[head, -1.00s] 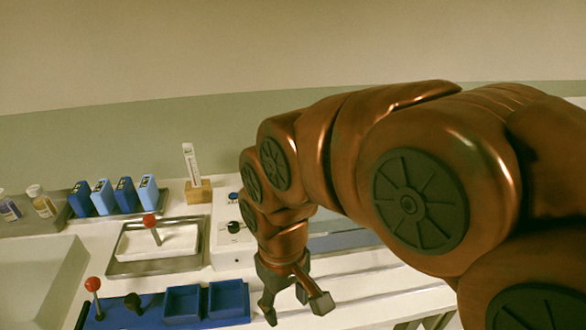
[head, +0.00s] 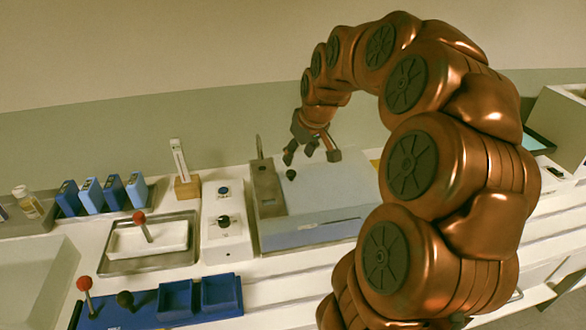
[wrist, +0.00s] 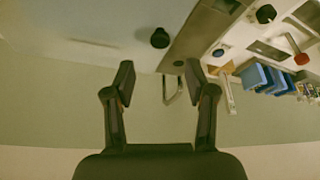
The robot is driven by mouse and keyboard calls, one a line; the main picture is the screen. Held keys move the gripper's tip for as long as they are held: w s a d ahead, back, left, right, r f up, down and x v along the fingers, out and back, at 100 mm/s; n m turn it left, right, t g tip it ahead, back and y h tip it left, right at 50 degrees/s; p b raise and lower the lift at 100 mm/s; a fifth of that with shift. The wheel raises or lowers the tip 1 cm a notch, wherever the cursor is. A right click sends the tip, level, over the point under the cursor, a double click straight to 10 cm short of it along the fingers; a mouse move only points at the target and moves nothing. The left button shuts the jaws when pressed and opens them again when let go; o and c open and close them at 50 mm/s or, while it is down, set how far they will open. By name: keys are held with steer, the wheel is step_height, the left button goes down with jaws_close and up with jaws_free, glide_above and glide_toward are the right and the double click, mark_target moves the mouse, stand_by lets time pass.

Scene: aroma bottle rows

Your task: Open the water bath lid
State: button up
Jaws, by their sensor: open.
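The water bath (head: 318,232) is a grey-blue box on the bench, right of the white unit with dials. Its pale flat lid (head: 335,188) lies closed on top, with a small black knob (head: 291,175) near its left edge. In the wrist view the knob (wrist: 160,38) shows at top centre, beyond the fingertips, and the lid (wrist: 100,25) spreads left. My gripper (head: 311,157) is open and empty, above the lid's back part, with the knob a little in front. Its two fingers also show apart in the wrist view (wrist: 158,80).
A grey strip (head: 267,192) with an upright rod (head: 258,146) adjoins the lid's left side. The white dial unit (head: 224,240), a tray (head: 118,262) with a red-knobbed lid, a thermometer in a wooden block (head: 186,188) and several blue boxes (head: 113,188) stand further left.

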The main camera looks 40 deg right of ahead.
mark_target(291, 172)
steer(key=shift+p+x, duration=1)
steer(key=shift+x, duration=2.7)
steer(key=shift+c, duration=0.4)
jaws_close()
